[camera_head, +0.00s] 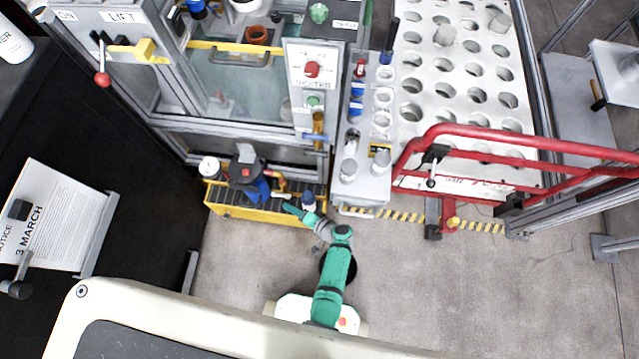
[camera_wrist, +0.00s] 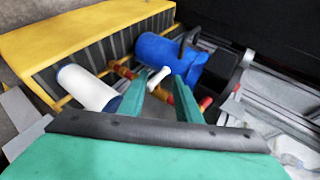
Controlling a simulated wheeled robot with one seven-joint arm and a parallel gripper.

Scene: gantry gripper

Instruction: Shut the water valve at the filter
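A water valve with a short pale lever (camera_wrist: 159,76) sits on a copper and red pipe (camera_wrist: 124,71) in the wrist view. The pipe runs between a white cylindrical filter (camera_wrist: 85,88) with a blue end and a blue canister (camera_wrist: 168,54). In the head view, the filter (camera_head: 308,201) and blue canister (camera_head: 257,189) stand over a yellow-sided tray (camera_head: 262,215). My gripper (camera_wrist: 165,82) is open, its teal fingers spread, with the lever just beyond and between the tips, close to the left one. Contact cannot be told. In the head view my gripper (camera_head: 292,209) is over the tray's right part.
A pressure gauge (camera_head: 209,167) stands at the tray's left end. A grey rack with bottles (camera_head: 358,185) is just right of the tray. A red guard rail (camera_head: 500,150) is farther right. A framed cabinet (camera_head: 235,90) rises behind.

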